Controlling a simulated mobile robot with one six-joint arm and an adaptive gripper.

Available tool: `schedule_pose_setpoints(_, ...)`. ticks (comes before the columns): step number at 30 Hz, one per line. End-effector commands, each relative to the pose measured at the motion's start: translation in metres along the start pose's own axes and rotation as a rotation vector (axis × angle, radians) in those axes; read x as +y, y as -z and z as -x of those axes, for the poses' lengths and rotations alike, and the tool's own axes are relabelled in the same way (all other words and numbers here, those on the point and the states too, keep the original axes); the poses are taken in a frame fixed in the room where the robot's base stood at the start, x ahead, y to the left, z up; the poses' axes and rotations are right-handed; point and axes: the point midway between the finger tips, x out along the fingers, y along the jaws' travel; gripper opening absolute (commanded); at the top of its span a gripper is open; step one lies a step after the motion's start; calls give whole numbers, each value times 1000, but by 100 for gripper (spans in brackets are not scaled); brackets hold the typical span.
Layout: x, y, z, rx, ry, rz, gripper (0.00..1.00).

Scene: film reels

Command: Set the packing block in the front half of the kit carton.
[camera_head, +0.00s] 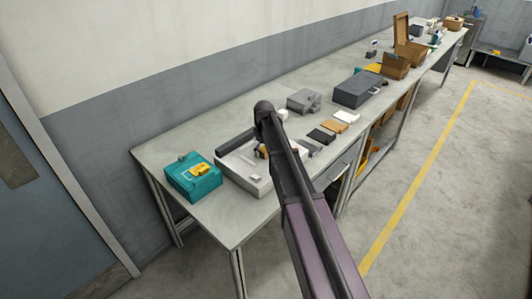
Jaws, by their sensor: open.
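My arm rises from the bottom of the head view across the middle of the bench. My gripper cannot be made out; the arm's dark links seem to hide it. A pale grey box (239,178) stands on the near part of the bench, left of my arm, with a small white block (256,177) at its front. Brown cartons stand farther along the bench: one with a raised flap (402,27) and a lower one (395,67) in front of it. I cannot tell for sure which thing is the kit carton or the packing block.
A teal box (188,184) with a yellow item stands at the bench's near left end. A grey case (304,101), a dark case (357,91) and flat items, including an orange-brown one (333,126), lie beyond my arm. The bench's near front corner (228,226) is clear.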

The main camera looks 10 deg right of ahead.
Motion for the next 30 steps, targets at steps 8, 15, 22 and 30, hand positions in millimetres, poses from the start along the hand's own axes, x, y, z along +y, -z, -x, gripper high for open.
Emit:
schedule_pose_setpoints(8,0,0,0,0,0,0,35)
schedule_pose_setpoints(15,0,0,0,0,0,0,0)
schedule_pose_setpoints(22,1,0,1,0,0,-1,0)
schedule_pose_setpoints(30,1,0,9,0,0,-1,0)
